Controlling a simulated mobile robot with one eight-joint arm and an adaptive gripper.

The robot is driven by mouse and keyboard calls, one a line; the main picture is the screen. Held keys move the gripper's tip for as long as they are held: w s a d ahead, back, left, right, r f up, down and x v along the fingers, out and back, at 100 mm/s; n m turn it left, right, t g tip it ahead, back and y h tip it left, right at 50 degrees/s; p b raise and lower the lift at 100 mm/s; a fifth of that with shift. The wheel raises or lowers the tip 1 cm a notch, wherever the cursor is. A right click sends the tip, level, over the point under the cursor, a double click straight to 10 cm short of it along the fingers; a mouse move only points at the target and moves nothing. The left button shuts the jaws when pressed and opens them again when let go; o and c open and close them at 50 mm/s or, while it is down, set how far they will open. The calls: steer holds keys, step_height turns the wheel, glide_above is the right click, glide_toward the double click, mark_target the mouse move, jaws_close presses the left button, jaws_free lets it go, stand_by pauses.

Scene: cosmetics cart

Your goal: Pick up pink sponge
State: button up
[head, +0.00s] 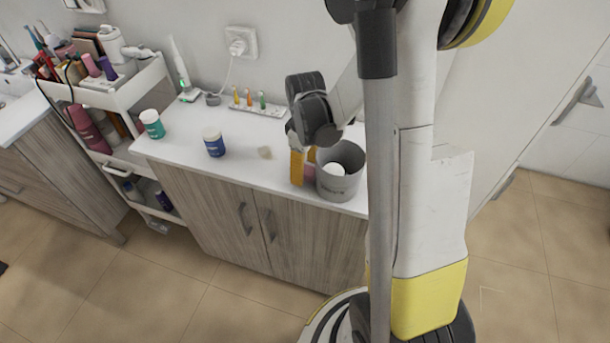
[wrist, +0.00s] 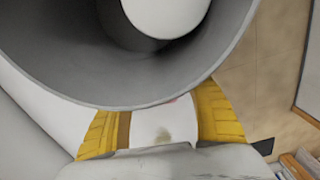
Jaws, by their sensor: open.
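The pink sponge (head: 309,172) shows in the head view as a small pink patch on the white counter, beside the grey bin and partly hidden by my gripper and the bin. In the wrist view only a thin pink sliver (wrist: 171,101) shows at the bin's rim. My gripper (head: 303,166) points down at the counter, its yellow fingers around or just beside the pink patch. In the wrist view the gripper (wrist: 160,122) has its fingers spread apart, with white surface visible between them. I cannot tell whether a finger touches the sponge.
The grey bin (head: 340,183) with a white item inside stands close to my fingers and fills the top of the wrist view. A beige wedge (head: 264,152), a blue jar (head: 214,143) and a teal jar (head: 152,124) stand left. A loaded cart (head: 125,93) is further left.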

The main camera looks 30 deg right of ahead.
steer(key=shift+f, duration=0.15)
steer(key=c, duration=1)
steer(key=shift+o, duration=0.2)
steer(key=shift+w+a+r+p, duration=0.2)
steer(key=shift+w+r+p, duration=0.05)
steer(key=shift+r+p, duration=0.15)
step_height(320, 180, up, 6)
steer(key=p, duration=0.2)
steer(key=shift+r+p, duration=0.25)
steer(key=shift+p, duration=0.1)
steer(key=w+a, duration=0.4)
steer(key=w, duration=0.1)
steer(key=w+a+p, duration=0.1)
steer(key=w+a, duration=0.3)
steer(key=w, duration=0.1)
steer(key=w+a+p, duration=0.1)
steer(key=w+a, duration=0.3)
steer(key=w, duration=0.1)
steer(key=shift+w+f, duration=0.15)
steer(key=shift+o, duration=0.5)
steer(key=c, duration=0.4)
